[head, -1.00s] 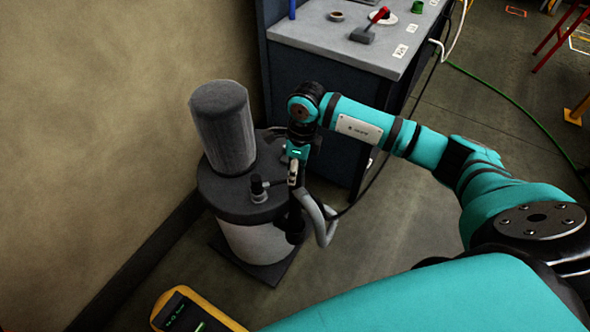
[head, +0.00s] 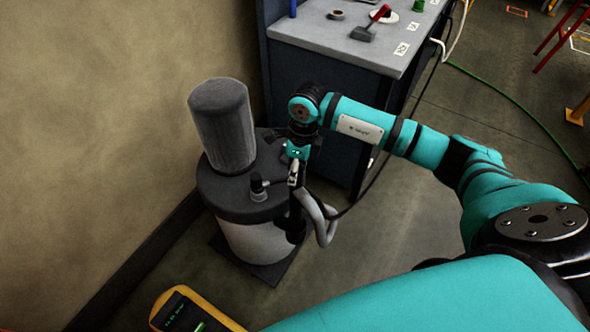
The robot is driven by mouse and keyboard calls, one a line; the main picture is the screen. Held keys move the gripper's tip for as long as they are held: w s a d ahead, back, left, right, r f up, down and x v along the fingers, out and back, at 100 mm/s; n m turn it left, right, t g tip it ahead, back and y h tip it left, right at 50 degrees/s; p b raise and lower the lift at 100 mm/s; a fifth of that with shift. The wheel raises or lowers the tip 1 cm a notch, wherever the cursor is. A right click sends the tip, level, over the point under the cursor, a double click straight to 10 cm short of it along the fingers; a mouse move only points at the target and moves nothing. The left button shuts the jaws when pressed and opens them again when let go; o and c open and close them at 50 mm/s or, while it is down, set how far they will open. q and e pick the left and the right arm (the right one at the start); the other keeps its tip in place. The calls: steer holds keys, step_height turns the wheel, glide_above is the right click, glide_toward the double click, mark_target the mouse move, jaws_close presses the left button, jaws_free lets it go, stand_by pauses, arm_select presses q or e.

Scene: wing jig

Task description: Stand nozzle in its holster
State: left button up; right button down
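My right gripper (head: 294,180) points down beside the vacuum canister and appears shut on the upper end of the nozzle (head: 296,208). The nozzle is a dark, roughly upright piece below the fingers, close to the canister's right side. Its wider dark lower end (head: 295,232) hangs next to the drum. I cannot tell the holster apart from the nozzle and the canister side, nor whether the nozzle sits in it. My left gripper is out of view.
The vacuum canister (head: 262,240), with a dark lid and tall grey motor housing (head: 223,125), stands near the wall. A grey hose (head: 325,222) loops at its right. A workbench (head: 345,40) stands behind. A yellow-edged device (head: 190,312) is at the front.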

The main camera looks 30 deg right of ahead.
mark_target(301, 163)
steer(key=shift+f, duration=0.1)
steer(key=shift+f+b, duration=1.95)
steer(key=shift+f, duration=0.3)
steer(key=shift+f+b, duration=1.8)
steer(key=shift+f, duration=0.1)
steer(key=c, duration=0.8)
jaws_free()
steer(key=shift+c, duration=0.2)
steer(key=r, duration=0.4)
steer(key=d+r, duration=0.1)
steer(key=r, duration=0.7)
steer(key=shift+d, duration=0.25)
